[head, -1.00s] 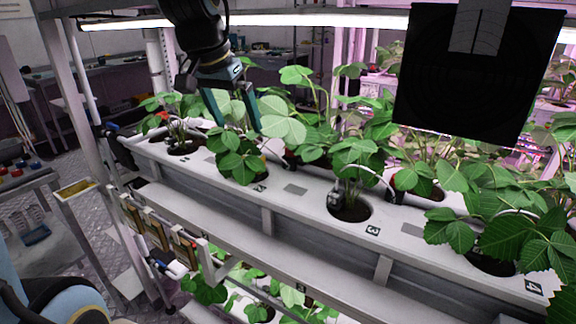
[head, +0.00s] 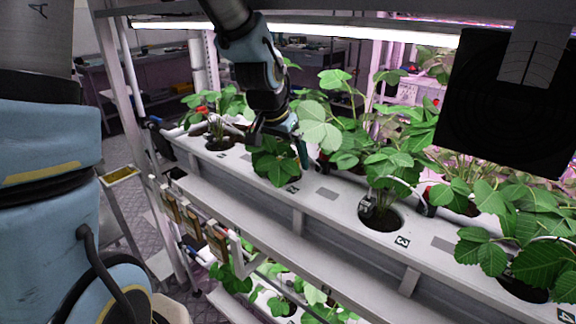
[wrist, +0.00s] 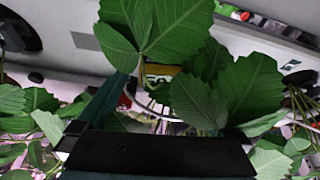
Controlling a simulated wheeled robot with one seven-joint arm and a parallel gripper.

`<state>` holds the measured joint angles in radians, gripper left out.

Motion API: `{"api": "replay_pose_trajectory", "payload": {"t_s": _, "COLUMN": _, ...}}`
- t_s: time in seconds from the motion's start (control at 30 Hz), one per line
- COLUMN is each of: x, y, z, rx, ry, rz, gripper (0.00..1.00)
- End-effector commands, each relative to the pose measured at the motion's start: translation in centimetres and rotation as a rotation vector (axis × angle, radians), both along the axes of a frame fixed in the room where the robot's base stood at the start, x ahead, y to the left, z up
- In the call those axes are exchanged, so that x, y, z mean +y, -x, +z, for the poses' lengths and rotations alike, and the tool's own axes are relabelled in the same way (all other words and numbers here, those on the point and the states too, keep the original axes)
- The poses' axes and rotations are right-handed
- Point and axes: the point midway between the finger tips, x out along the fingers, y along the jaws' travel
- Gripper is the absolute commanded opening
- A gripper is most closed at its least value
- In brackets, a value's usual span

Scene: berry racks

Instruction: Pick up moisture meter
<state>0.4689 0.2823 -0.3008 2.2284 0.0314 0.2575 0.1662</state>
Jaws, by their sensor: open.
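My gripper (head: 278,138) is open and sits among the leaves of the second plant (head: 272,164) in the head view. In the wrist view, leaves (wrist: 165,30) hang across my gripper (wrist: 172,92) and hide much of the space between its fingers. A small yellow and dark item with pale markings (wrist: 158,73) shows between the leaves there; it may be the moisture meter, but I cannot tell for sure. A small dark device (head: 367,208) stands in the pot at mark 3 in the head view; what it is cannot be told. Nothing is visibly held.
The white planting gutter (head: 322,190) carries several leafy plants in round holes. A bright lamp bar (head: 330,27) runs above it. A dark square panel (head: 505,100) hangs at the upper right. Small hanging cases (head: 193,222) line the left front rail.

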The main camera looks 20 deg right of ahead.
Motion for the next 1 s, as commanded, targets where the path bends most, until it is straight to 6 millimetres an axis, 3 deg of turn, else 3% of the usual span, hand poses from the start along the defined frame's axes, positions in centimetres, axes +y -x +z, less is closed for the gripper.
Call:
{"api": "replay_pose_trajectory", "payload": {"t_s": 0.23, "x": -0.04, "y": -0.05, "z": -0.12, "rx": -0.001, "ry": 0.0, "rz": 0.0, "gripper": 0.99}}
{"api": "replay_pose_trajectory", "payload": {"t_s": 1.0, "x": -0.02, "y": -0.06, "z": -0.08, "rx": -0.001, "ry": 0.0, "rz": 0.0, "gripper": 0.12}}
